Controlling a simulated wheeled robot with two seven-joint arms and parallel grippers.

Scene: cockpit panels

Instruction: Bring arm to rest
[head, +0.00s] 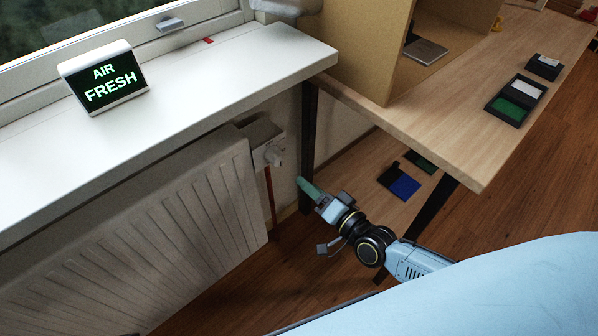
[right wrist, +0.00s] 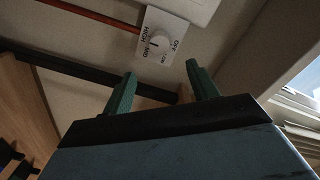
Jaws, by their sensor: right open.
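My right arm comes in from the lower right in the head view. Its gripper (head: 308,188) is beside the dark table leg, to the right of the radiator. In the right wrist view the two green fingers of my right gripper (right wrist: 160,92) are apart with nothing between them. The dial also shows on the radiator's right end in the head view (head: 274,155). My left gripper is not in view.
A white radiator (head: 190,215) stands under the white window sill (head: 220,75), which bears an AIR FRESH display (head: 104,77). A wooden table (head: 440,125) with a dark leg (head: 309,140) stands at the right. A lower surface with blue and green items (head: 400,182) lies beneath it.

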